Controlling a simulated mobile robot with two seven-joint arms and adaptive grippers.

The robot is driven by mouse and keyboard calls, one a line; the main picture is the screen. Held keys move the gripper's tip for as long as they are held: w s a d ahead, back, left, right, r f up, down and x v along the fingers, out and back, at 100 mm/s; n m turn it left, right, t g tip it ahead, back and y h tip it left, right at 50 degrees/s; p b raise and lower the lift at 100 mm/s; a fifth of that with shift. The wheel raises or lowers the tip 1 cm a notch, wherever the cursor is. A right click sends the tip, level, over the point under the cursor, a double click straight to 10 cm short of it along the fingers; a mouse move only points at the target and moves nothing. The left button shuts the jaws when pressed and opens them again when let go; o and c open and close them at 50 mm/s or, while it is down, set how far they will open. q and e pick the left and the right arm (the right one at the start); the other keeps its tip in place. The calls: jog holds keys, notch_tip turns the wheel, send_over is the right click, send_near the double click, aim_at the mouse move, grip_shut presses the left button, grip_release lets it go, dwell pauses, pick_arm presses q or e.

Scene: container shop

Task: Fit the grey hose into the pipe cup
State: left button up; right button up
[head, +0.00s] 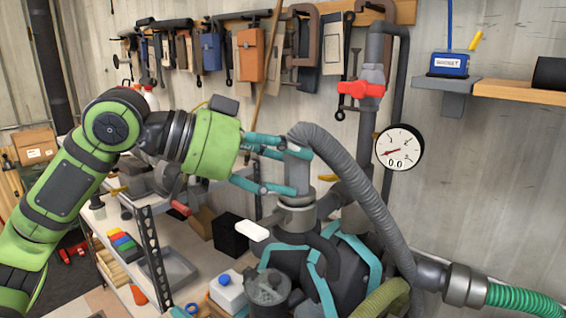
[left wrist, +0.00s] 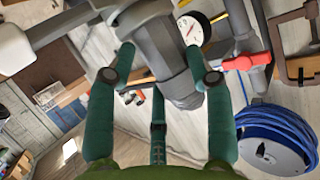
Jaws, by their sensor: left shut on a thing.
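The grey ribbed hose (head: 360,180) arches over from the lower right, and its smooth end (head: 298,172) points down. My left gripper (head: 295,168) is shut on that end, one finger above the other in the head view. The pipe cup (head: 297,215) is a grey upright socket directly below. The hose end appears in line with the cup, close over its mouth; I cannot tell whether it is inside. In the left wrist view a grey hose piece (left wrist: 175,65) lies between the fingers (left wrist: 160,77). My right gripper is not in view.
A dark machine with teal bands (head: 325,275) stands below the cup. A pressure gauge (head: 400,148) and a pipe with a red valve handle (head: 362,89) are close on the right. A shelf unit (head: 150,245) stands at left. Tools hang along the wall rack (head: 230,18).

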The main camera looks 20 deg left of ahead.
pick_arm(q)
jog(key=shift+f, duration=0.2)
jog(key=o, duration=1.4)
jog(key=shift+f, duration=0.1)
jog(key=v, duration=1.2)
